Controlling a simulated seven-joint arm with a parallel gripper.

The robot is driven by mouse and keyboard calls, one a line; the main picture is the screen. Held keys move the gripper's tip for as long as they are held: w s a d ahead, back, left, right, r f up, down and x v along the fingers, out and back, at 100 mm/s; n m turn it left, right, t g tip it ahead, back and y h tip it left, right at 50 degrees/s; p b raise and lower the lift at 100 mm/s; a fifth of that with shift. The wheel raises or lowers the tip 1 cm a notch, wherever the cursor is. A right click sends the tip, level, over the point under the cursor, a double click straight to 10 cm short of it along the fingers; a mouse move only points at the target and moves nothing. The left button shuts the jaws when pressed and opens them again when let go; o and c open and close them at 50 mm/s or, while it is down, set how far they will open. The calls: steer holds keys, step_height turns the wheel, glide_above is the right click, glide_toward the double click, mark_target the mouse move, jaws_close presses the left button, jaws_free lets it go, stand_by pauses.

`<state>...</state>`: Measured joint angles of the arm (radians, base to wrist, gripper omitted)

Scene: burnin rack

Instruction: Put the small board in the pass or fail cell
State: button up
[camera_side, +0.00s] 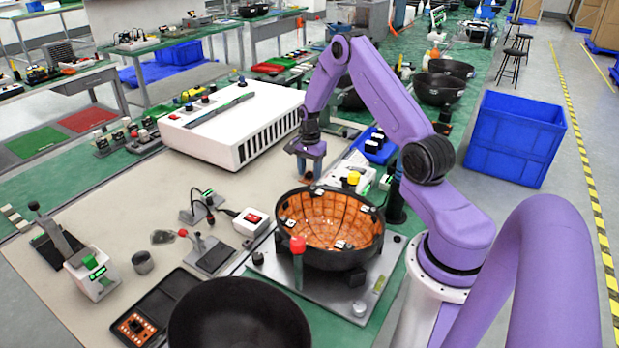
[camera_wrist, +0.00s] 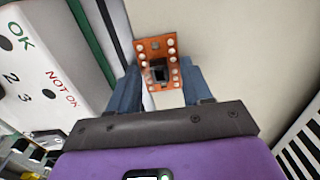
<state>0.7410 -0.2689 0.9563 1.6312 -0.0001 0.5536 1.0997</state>
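A small orange board (camera_wrist: 157,47) with pale round spots and a dark part shows in the wrist view, between the two blue-grey fingers of my gripper (camera_wrist: 160,80). The fingers appear to press on its two side edges. In the side view my gripper (camera_side: 309,175) hangs low, right of the white vented box; the board cannot be made out there. A green rectangle (camera_side: 35,142) and a red rectangle (camera_side: 88,120) lie side by side at the far left. Another orange board (camera_side: 136,328) lies in a black tray (camera_side: 181,281) at the front left.
A black bowl with an orange lining (camera_side: 332,222) is in front of my gripper, and a dark bowl (camera_side: 240,318) is at the front. A white panel marked OK and NOT OK (camera_wrist: 45,75) shows in the wrist view.

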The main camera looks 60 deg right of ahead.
jaws_close()
